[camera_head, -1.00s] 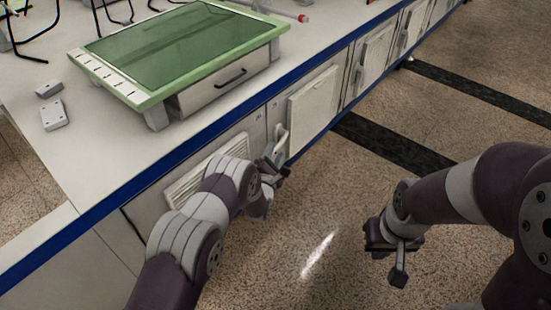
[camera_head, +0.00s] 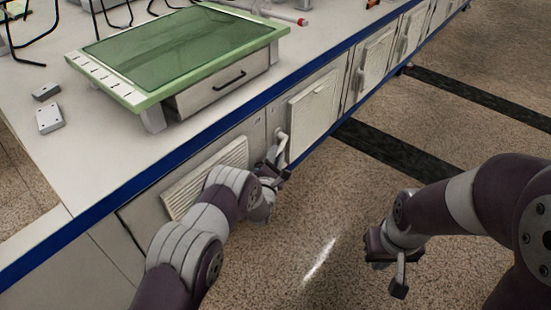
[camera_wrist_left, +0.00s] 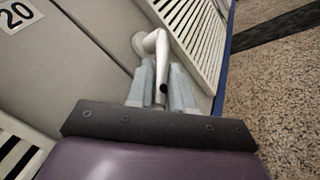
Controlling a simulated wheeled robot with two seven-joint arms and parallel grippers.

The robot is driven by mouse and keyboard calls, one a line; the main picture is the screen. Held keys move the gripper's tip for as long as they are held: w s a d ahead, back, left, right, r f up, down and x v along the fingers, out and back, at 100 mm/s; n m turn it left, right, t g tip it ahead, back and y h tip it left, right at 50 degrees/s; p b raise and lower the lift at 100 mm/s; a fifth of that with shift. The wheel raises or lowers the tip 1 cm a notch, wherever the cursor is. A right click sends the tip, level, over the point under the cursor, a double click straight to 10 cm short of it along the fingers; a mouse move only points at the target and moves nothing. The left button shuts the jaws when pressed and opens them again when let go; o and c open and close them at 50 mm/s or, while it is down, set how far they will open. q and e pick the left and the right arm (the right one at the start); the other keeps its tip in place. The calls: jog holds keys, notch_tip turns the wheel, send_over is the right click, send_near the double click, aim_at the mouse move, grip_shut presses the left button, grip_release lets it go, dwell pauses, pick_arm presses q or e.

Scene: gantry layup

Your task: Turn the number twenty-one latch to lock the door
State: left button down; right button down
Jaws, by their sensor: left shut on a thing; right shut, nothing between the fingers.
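The latch (camera_head: 281,139) is a pale grey lever on the cabinet front under the bench, beside a louvred door (camera_head: 313,107). My left gripper (camera_head: 274,167) is at the latch. In the left wrist view the bent latch handle (camera_wrist_left: 160,52) lies between the two fingers of my left gripper (camera_wrist_left: 162,88), which is shut on it. A "20" label (camera_wrist_left: 16,14) shows on the panel to the left; no twenty-one label is visible. My right gripper (camera_head: 401,275) is shut and empty over the floor, away from the cabinets.
A green-topped box with a drawer (camera_head: 222,86) stands on the white bench top. Small grey blocks (camera_head: 50,117) lie to its left. More doors with handles (camera_head: 374,65) run along the bench to the right. The speckled floor in front is clear.

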pick_arm(q)
jog(key=shift+w+d+f+n+t+y+b, duration=0.25)
jog(key=shift+f+n+t+b, duration=0.45)
jog(key=shift+b, duration=1.45)
jog(key=shift+w+d+f+n+t+y+b, duration=0.1)
jog(key=shift+w+f+n+t+y+b, duration=0.2)
jog(key=shift+n+t+b, duration=1.25)
jog(key=shift+w+d+f+m+t+y+b, duration=0.25)
jog(key=shift+f+t+b, duration=0.3)
jog(key=shift+b, duration=2.15)
jog(key=c, duration=1.1)
grip_release()
jog(key=p+v, duration=0.7)
jog(key=v, duration=0.5)
jog(key=shift+s+a+f, duration=0.2)
jog(key=shift+s, duration=0.05)
